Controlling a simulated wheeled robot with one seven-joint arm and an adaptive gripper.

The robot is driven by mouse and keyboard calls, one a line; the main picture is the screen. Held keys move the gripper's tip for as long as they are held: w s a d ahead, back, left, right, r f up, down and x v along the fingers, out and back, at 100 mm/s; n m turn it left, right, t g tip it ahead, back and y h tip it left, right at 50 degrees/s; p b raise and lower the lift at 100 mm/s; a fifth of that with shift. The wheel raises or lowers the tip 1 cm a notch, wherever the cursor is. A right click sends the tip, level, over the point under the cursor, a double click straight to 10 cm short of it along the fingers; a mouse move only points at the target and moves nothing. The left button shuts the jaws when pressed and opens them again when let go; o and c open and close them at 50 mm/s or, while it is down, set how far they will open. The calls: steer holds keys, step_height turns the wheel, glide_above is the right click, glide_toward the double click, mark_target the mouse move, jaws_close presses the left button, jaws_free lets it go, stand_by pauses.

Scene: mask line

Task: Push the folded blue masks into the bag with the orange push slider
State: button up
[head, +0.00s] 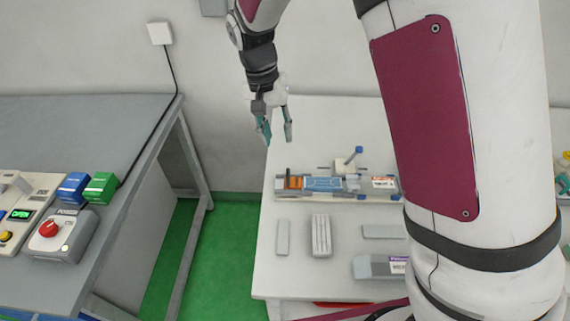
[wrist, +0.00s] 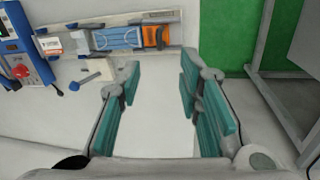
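My gripper (head: 277,133) hangs open and empty above the back left part of the white table, behind the fixture. Its teal fingers are spread in the wrist view (wrist: 160,108), with only bare tabletop between them. The orange push slider (head: 293,183) sits at the left end of the fixture; in the wrist view it is the orange block (wrist: 157,36) at the right end. The folded blue masks (head: 324,184) lie flat in the channel beside the slider, and also show in the wrist view (wrist: 117,39). I cannot clearly make out the bag.
A lever with a blue knob (head: 358,150) rises behind the fixture. A grey box (head: 380,267) and several pale blocks (head: 321,236) lie in front. A grey bench (head: 70,130) with a red-button box (head: 60,233) stands left, across a green floor gap (head: 235,230).

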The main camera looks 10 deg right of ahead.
mark_target(287, 173)
steer(key=f, duration=0.4)
steer(key=d+f+p, duration=0.1)
steer(key=f, duration=0.3)
steer(key=d+f, duration=0.1)
steer(key=f, duration=0.4)
steer(key=shift+s+d+f, duration=0.1)
steer(key=shift+s, duration=0.25)
jaws_close()
